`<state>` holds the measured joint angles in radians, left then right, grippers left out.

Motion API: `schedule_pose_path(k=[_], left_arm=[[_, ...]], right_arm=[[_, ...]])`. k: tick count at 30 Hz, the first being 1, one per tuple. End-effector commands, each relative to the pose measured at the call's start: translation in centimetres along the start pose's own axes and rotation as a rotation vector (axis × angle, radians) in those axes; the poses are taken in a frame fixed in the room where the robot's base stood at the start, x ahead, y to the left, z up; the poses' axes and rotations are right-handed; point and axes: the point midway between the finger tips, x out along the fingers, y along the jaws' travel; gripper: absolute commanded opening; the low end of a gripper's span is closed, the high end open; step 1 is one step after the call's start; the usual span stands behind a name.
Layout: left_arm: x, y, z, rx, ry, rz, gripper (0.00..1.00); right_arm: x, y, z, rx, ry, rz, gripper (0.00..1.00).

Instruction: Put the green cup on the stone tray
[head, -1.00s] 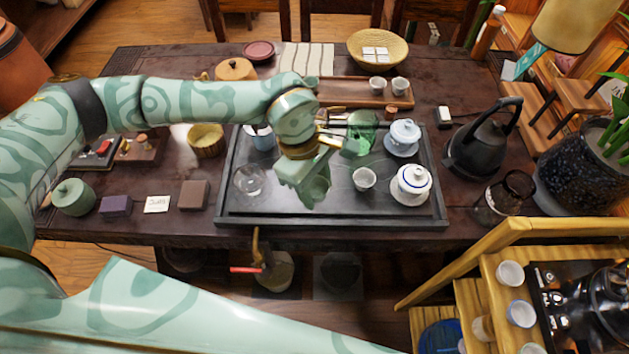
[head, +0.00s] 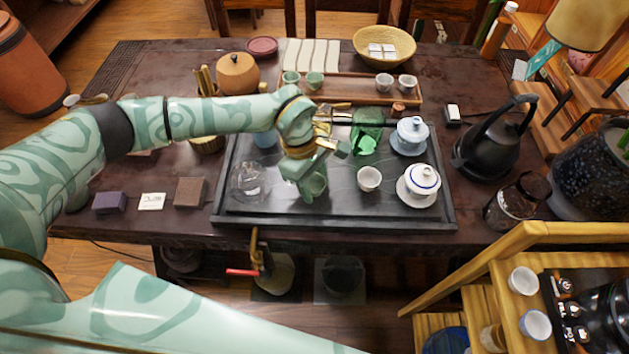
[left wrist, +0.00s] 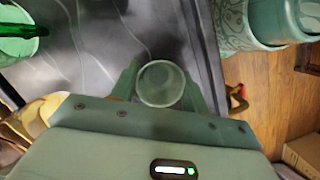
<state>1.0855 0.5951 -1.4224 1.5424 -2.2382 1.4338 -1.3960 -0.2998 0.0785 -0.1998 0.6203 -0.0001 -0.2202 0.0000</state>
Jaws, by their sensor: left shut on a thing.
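The green cup (head: 317,185) is between the fingers of my left gripper (head: 307,188), which is shut on it. Cup and gripper are over the front middle of the dark stone tray (head: 335,221). I cannot tell whether the cup's base touches the tray. In the left wrist view the cup (left wrist: 160,84) sits upright between the fingertips, its round mouth facing the camera, with the tray surface (left wrist: 90,50) behind it. My right gripper is not in view.
On the tray, a clear glass (head: 249,181) stands left of the cup, a small white cup (head: 369,179) and lidded white bowl (head: 422,180) right, and a green glass vessel (head: 367,132) behind. A black kettle (head: 490,145) stands right of the tray. Bare tray lies in front.

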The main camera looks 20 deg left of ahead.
Motion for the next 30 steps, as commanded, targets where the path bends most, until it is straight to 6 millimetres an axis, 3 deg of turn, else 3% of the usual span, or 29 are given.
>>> schedule_pose_path(k=[2,3,5,16,30], left_arm=[[0.3,0.0,-0.1,0.000,0.000,-0.001,0.24],[0.3,0.0,-0.1,0.000,0.000,-0.001,0.54],[0.2,0.0,-0.1,0.000,0.000,-0.001,0.67],[-0.7,0.1,0.0,0.000,0.001,0.002,0.67],[-10.6,0.0,0.0,0.000,0.002,0.004,0.67]], right_arm=[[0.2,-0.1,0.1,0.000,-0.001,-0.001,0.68],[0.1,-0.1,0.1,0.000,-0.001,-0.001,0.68],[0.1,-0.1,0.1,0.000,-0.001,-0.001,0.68],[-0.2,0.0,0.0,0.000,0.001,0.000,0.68],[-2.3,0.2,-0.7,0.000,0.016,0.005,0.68]])
